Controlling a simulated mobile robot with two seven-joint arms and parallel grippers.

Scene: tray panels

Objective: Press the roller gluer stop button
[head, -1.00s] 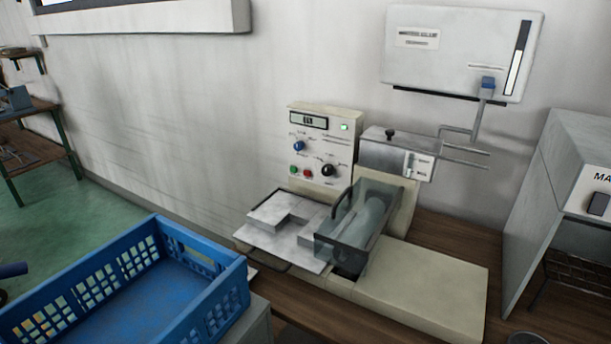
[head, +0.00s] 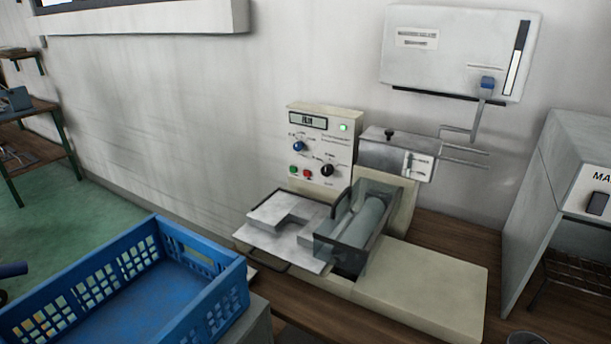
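The roller gluer (head: 420,290) is a cream machine on a wooden bench. Its upright control panel (head: 322,150) has a display (head: 308,121), a lit green lamp (head: 343,127), a blue knob (head: 298,146) and a black knob (head: 326,171). At the panel's lower left are a green button (head: 294,169) and a red button (head: 307,174), side by side; the red one looks like the stop button. A grey roller (head: 362,222) sits under a clear cover. Neither of my grippers shows in the head view.
A blue crate (head: 235,287) stands at the front left. Grey panels (head: 285,227) lie on the plate left of the roller. A white wall box (head: 458,50) hangs above. A grey cabinet (head: 545,190) stands at the right.

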